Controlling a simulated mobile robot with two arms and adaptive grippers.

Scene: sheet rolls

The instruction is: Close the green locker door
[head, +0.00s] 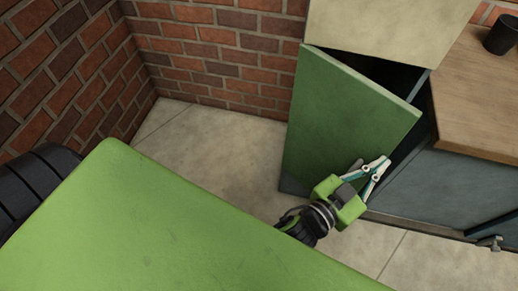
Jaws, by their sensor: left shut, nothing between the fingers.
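The green locker door (340,115) stands partly open in the middle right of the head view. It is hinged on its left side, and its free right edge stands out from the dark opening of the locker. My left gripper (384,166) is near the lower right part of the door, by its free edge. Its fingertips are together with nothing between them. I cannot tell whether the gripper touches the door. My right gripper is not in view.
A pale panel (385,27) sits above the locker opening. To the right is a grey cabinet (435,190) with a wooden top (480,95) and a dark cup (502,34). A large green surface (170,225) fills the lower left. Brick walls stand behind bare floor (210,140).

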